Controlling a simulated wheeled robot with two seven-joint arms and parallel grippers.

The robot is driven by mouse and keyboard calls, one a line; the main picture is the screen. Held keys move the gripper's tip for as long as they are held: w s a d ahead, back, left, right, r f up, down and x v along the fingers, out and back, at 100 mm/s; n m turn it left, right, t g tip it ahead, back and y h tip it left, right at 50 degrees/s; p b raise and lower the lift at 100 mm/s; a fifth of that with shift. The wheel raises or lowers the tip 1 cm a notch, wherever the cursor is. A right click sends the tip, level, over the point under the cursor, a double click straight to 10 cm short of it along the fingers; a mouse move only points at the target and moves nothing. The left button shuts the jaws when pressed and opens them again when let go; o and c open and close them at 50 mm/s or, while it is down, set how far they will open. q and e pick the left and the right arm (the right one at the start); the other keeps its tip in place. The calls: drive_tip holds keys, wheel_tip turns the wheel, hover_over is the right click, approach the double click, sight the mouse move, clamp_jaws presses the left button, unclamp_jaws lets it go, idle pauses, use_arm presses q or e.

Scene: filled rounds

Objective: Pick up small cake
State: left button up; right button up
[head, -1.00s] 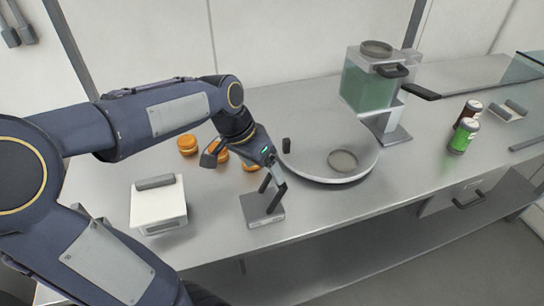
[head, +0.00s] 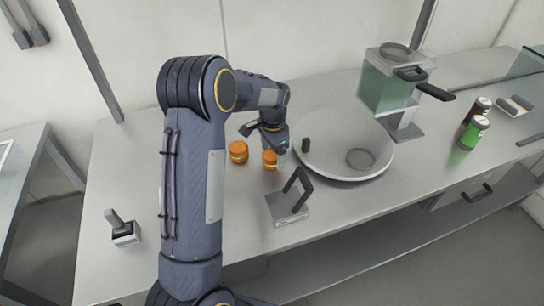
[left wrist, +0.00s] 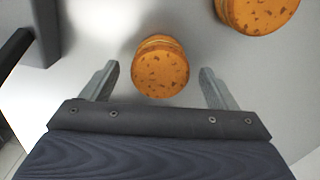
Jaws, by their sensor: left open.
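Small round orange-brown cakes with dark flecks stand on the steel counter. One cake (head: 270,159) is right by my left gripper (head: 268,140) in the head view. In the left wrist view this cake (left wrist: 160,67) lies between and just beyond the two open fingers of my left gripper (left wrist: 158,85), with a gap on each side. A second cake (head: 238,152) stands to the left of it; a cake (left wrist: 258,12) also shows at the top right of the left wrist view. My left gripper is open and empty, pointing down. My right gripper is not in view.
A large round grey plate (head: 330,172) with a lid-like disc lies right of the cakes. A small grey stand (head: 290,203) with a dark handle is in front. A green dispenser (head: 388,90) and cans (head: 473,131) stand farther right. A small block with a handle (head: 124,232) is at left.

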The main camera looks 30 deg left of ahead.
use_arm(q)
wheel_tip(320, 180, down, 2)
drive_tip(key=shift+c, duration=0.3)
drive_tip(key=c, duration=0.7)
drive_tip(key=shift+r, duration=0.1)
